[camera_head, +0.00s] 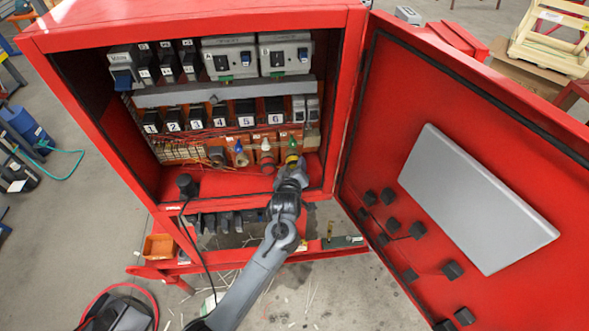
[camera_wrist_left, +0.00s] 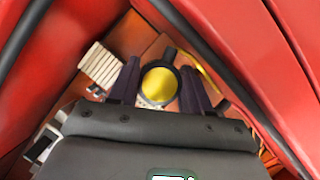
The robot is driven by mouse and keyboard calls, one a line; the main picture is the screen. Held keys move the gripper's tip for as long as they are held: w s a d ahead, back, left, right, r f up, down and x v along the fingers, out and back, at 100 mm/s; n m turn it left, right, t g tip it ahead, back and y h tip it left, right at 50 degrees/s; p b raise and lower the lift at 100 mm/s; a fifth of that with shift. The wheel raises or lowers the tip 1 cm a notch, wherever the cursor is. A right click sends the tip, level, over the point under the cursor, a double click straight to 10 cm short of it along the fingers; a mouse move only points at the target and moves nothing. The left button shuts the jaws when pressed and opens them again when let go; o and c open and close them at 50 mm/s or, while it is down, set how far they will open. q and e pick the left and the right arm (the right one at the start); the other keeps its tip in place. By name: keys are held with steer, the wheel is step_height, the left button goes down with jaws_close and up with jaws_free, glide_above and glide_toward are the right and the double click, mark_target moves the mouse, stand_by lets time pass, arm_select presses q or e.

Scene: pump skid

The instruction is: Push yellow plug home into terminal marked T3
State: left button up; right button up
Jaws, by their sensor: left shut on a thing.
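The yellow plug (camera_head: 291,159) is at the right end of the lower row in the red cabinet. In the left wrist view the yellow plug (camera_wrist_left: 158,84) shows as a round yellow face between two dark fingers. My left gripper (camera_head: 291,168) is shut on it; the fingers also show in the wrist view (camera_wrist_left: 159,80). The plug is in front of the orange terminal panel (camera_head: 228,146). I cannot read a T3 mark, and the gripper and plug hide the terminal behind. I cannot tell how deep the plug sits. My right gripper is not in view.
Numbered black breakers (camera_head: 196,118) stand above. The open red door (camera_head: 455,180) bounds the right side. A black cable hangs from a black fitting (camera_head: 186,184) at the cabinet's lower left.

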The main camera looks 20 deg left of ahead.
arm_select(q)
steer(key=shift+w, duration=0.1)
steer(key=o, duration=1.1)
steer(key=shift+s+r, duration=0.15)
steer(key=shift+s, duration=0.25)
steer(key=v, duration=1)
steer(key=shift+b, duration=0.3)
